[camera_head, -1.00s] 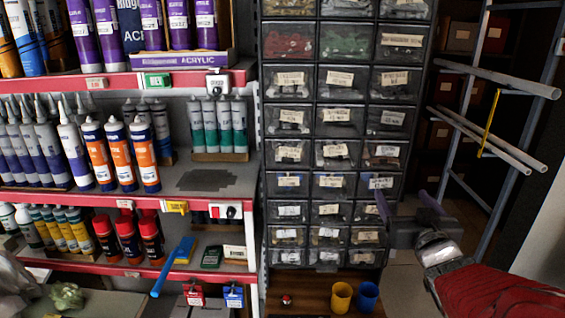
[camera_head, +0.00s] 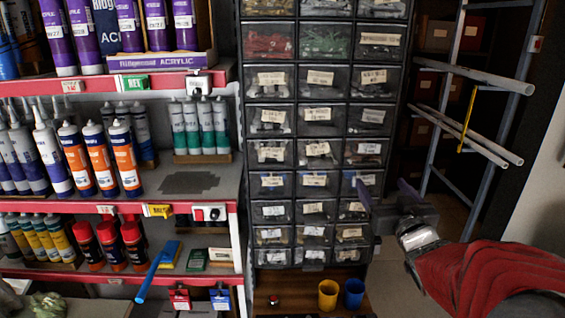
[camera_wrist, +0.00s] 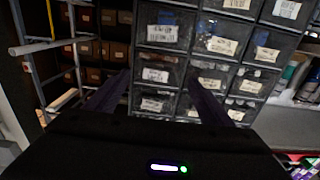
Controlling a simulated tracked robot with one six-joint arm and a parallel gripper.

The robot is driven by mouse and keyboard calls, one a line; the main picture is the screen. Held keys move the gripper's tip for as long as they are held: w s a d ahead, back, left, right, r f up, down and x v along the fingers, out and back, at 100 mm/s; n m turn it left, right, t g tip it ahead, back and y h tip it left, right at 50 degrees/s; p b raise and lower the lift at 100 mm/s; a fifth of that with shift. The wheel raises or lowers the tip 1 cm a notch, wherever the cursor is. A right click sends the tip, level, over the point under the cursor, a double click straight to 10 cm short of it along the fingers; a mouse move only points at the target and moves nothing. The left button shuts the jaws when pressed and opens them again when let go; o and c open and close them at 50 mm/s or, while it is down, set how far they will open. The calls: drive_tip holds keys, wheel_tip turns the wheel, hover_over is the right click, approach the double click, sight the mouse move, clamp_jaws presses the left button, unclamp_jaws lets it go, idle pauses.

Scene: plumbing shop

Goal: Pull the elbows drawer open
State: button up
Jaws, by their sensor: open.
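The black drawer cabinet (camera_head: 293,130) stands in the middle of the head view, with three columns of small clear-fronted drawers, each with a pale label. The labels are too small to read, so I cannot tell which drawer is the elbows drawer. No drawer visibly stands open. My gripper (camera_head: 385,190) is open and empty at the right edge of the cabinet, level with its lower drawers. In the wrist view my gripper (camera_wrist: 158,78) has its two fingers apart, pointing toward labelled drawers (camera_wrist: 158,75). I cannot tell whether a finger touches the cabinet.
Shelves with red edges (camera_head: 120,210) hold cartridges and cans on the left. A pipe rack (camera_head: 470,110) with protruding pale pipes stands on the right. A yellow cup (camera_head: 328,294) and a blue cup (camera_head: 354,293) stand below the cabinet. Some floor shows between cabinet and rack.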

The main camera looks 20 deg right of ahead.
sight(368, 164)
drive_tip(key=x, duration=1)
drive_tip(key=shift+w, duration=0.4)
drive_tip(key=c, duration=1.5)
drive_tip(key=shift+s, duration=0.1)
